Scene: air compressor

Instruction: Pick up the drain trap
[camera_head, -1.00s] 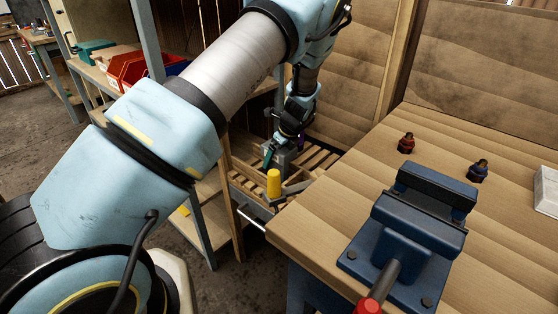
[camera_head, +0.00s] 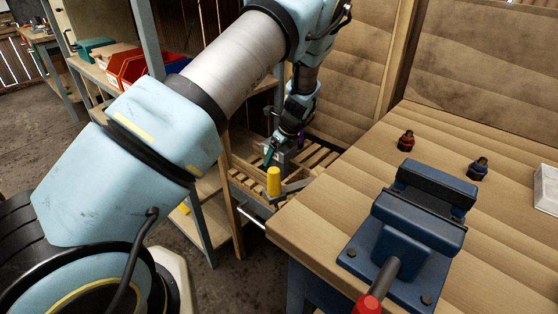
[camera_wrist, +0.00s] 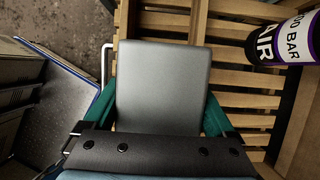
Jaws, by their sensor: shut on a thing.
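A grey, smooth, box-shaped thing, which I take to be the drain trap (camera_wrist: 163,75), sits between the two teal fingers of my gripper (camera_wrist: 163,98) in the wrist view. The fingers are shut on its left and right sides. In the head view my gripper (camera_head: 275,155) points down over the slatted wooden crate beyond the bench corner, with the grey drain trap (camera_head: 282,161) partly hidden below it. The head view does not clearly show whether the trap touches the slats.
A purple and black cylinder marked AIR (camera_wrist: 282,42) is close on the right. A yellow cylinder (camera_head: 273,182) stands in front of my gripper.

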